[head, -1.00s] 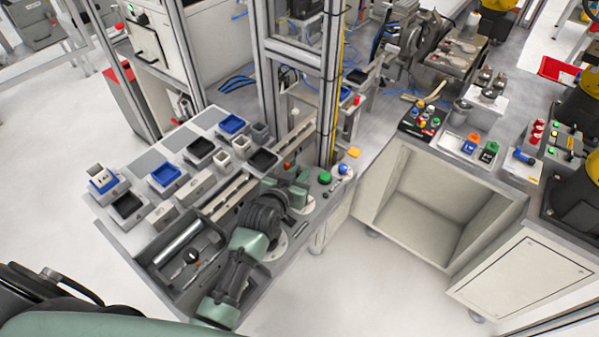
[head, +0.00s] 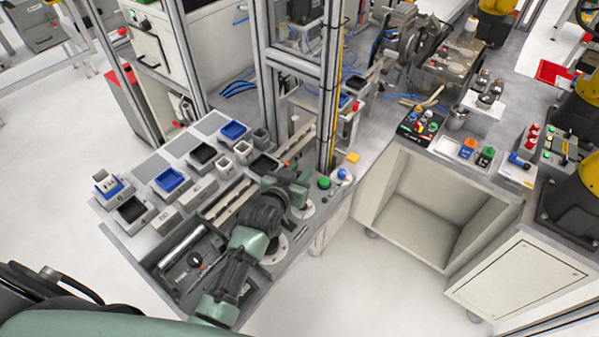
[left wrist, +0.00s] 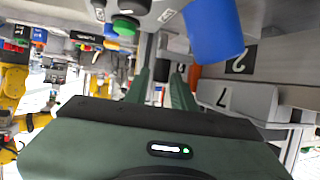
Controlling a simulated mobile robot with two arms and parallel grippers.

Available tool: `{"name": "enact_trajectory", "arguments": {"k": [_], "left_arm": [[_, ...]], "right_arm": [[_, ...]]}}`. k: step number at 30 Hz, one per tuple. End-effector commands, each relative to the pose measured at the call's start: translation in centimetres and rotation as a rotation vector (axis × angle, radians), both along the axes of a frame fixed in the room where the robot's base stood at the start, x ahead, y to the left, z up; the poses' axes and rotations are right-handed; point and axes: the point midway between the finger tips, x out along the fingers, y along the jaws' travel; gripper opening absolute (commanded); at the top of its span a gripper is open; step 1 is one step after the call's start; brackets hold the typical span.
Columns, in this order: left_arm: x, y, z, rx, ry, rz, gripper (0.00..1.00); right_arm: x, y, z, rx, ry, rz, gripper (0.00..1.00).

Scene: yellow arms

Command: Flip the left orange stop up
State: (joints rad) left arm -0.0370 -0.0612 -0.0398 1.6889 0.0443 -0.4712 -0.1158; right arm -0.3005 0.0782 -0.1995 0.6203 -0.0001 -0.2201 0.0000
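My left gripper (head: 301,184) is over the front right part of the workbench, near the end of the grey rails. In the left wrist view its two green fingers (left wrist: 164,76) are apart with nothing visible between them. An orange piece (left wrist: 194,76), which looks like an orange stop, shows just beside the right finger there, partly covered by a blue cylinder (left wrist: 212,30). I cannot tell whether the finger touches it. In the head view the orange piece is not clearly visible behind the gripper. My right gripper is not in view.
A green button (head: 324,183) and a blue knob (head: 343,174) sit right of the gripper. A metal frame post (head: 329,85) rises behind it. Blue and black trays (head: 170,180) stand at left. A grey bin (head: 160,262) lies at the front.

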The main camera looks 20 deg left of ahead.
Motion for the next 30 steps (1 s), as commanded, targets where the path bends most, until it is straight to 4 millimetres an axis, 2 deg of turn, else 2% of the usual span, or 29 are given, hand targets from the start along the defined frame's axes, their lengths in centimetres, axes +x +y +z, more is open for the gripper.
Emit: {"name": "enact_trajectory", "arguments": {"k": [8,11,21,25,30], "left_arm": [[-0.4,0.0,-0.2,0.0,0.005,-0.001,0.25],[-1.3,0.1,0.0,0.0,0.005,0.0,0.25],[-5.9,0.5,2.0,0.001,0.004,0.0,0.25],[-7.0,0.6,2.5,0.0,0.003,0.0,0.25],[-7.3,0.6,2.9,0.0,0.002,0.0,0.25]], "right_arm": [[0.0,0.0,-0.1,0.0,0.0,0.001,0.36],[0.0,0.0,-0.4,0.0,0.0,0.001,0.36],[0.0,0.0,-1.6,0.0,0.0,0.001,0.36],[0.0,0.0,-1.8,0.0,0.0,0.001,0.36],[0.0,-0.1,-1.8,-0.001,0.0,0.001,0.36]]}}
